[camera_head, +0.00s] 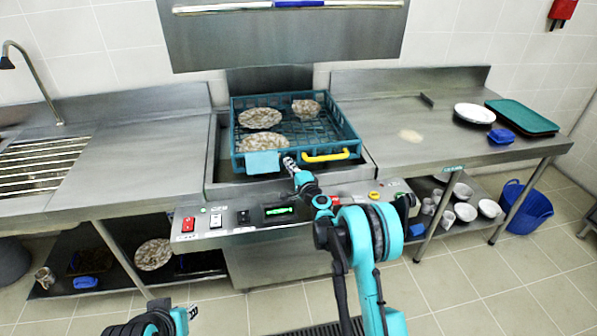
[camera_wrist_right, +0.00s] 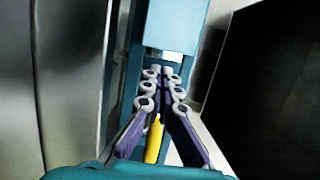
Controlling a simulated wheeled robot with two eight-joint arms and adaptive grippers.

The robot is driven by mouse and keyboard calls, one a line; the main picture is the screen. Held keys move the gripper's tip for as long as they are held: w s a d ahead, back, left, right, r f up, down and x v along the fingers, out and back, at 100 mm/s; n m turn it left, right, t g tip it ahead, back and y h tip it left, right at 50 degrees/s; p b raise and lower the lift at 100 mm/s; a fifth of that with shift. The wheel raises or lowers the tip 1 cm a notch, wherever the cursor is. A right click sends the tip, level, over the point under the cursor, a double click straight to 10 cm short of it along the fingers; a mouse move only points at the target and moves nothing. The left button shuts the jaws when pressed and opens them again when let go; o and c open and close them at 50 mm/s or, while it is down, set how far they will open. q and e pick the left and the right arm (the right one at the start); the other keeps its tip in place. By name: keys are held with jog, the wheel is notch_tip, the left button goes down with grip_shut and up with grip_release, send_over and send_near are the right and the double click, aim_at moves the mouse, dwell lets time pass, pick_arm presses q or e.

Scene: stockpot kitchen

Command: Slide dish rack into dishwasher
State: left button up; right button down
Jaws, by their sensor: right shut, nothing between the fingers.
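The teal dish rack (camera_head: 235,128) stands in the dishwasher's basin, under the raised steel hood (camera_head: 285,40). It holds several brown patterned plates. Its front wall has a light-blue panel (camera_head: 262,164) and a yellow handle (camera_head: 326,157). My right gripper (camera_head: 288,160) is shut and empty at the front wall, between panel and handle. In the right wrist view the closed fingertips (camera_wrist_right: 165,73) are at the rack's teal wall (camera_wrist_right: 137,60), with the yellow handle (camera_wrist_right: 154,142) behind the fingers. Contact is hard to tell. My left gripper (camera_head: 190,312) shows only partly at the lower edge.
The control panel (camera_head: 250,215) with buttons runs below the basin. The right counter (camera_head: 390,140) holds a white plate stack (camera_head: 474,113), a green tray (camera_head: 522,117) and a blue item (camera_head: 501,136). The left counter (camera_head: 130,165) is mostly clear beside the sink.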

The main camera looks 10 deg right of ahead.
jog(key=shift+a, duration=0.7)
jog(key=shift+r, duration=0.1)
